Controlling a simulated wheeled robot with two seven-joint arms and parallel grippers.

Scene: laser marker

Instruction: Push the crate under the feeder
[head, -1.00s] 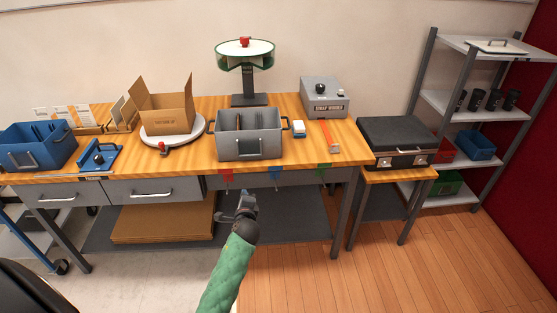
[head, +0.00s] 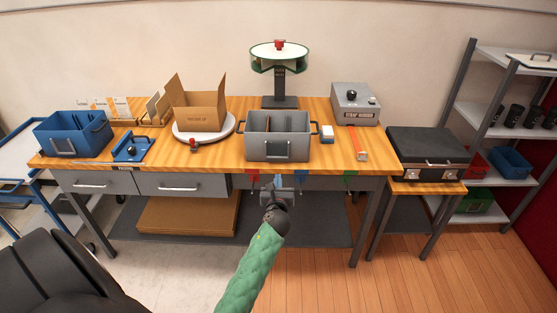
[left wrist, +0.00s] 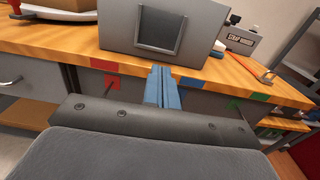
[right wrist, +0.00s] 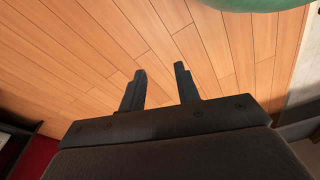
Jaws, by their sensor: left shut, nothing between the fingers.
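A grey crate (head: 257,146) with side handles and a dark front panel stands upright near the front edge of the wooden table; its front also shows in the left wrist view (left wrist: 120,32). The feeder (head: 279,60), a green-rimmed round carousel on a dark post, stands behind it at the back. My left gripper (head: 277,186) is shut and empty, low in front of the table edge and apart from the crate. Its closed fingers (left wrist: 161,80) point toward the crate's front. My right gripper (right wrist: 160,75) is open and empty above the wood floor, outside the head view.
Coloured marks (left wrist: 104,65) line the table's front edge.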

